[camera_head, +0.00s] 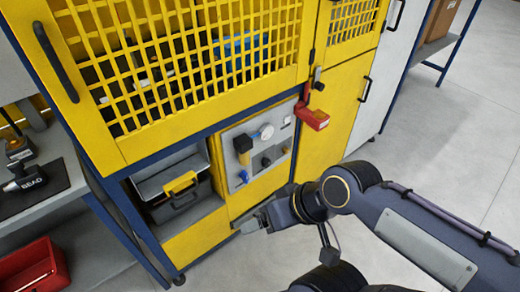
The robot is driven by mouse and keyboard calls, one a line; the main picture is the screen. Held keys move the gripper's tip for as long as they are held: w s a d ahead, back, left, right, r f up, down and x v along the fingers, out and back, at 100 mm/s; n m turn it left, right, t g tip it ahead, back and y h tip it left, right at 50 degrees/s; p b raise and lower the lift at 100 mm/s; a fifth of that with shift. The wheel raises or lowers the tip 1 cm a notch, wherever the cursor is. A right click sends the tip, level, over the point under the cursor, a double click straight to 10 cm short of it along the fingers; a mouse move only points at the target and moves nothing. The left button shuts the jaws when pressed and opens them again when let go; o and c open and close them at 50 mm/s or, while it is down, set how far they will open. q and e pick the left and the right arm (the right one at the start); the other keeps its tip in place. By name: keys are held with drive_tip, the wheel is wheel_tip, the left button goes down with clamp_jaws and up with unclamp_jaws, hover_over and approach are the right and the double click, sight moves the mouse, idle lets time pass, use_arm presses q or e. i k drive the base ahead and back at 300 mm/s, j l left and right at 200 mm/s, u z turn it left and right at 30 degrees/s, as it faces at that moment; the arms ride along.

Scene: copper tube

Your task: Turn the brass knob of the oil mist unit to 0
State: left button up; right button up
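The oil mist unit appears to be on a light grey panel (233,133) set low in the yellow machine. The panel carries a round white gauge (266,131), an amber and black cylinder (243,145), a blue part (244,176) and small dark fittings (267,161). I cannot pick out the brass knob or read its scale at this size. My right gripper (242,223) comes in from the right, below the panel and apart from its fittings. Its fingers are too small and dark to tell open from shut. My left gripper is not in view.
A yellow mesh guard (190,60) overhangs the panel. A red box-shaped part (312,117) juts out at the panel's upper right. A dark toolbox with a yellow handle (180,184) sits in the bay to the left. A red bin (35,270) is at lower left. The right floor is clear.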

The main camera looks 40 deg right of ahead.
sight(285, 151)
drive_tip(key=z, duration=1.45)
drive_tip(key=i+u, duration=0.85)
drive_tip(key=i+l, duration=0.05)
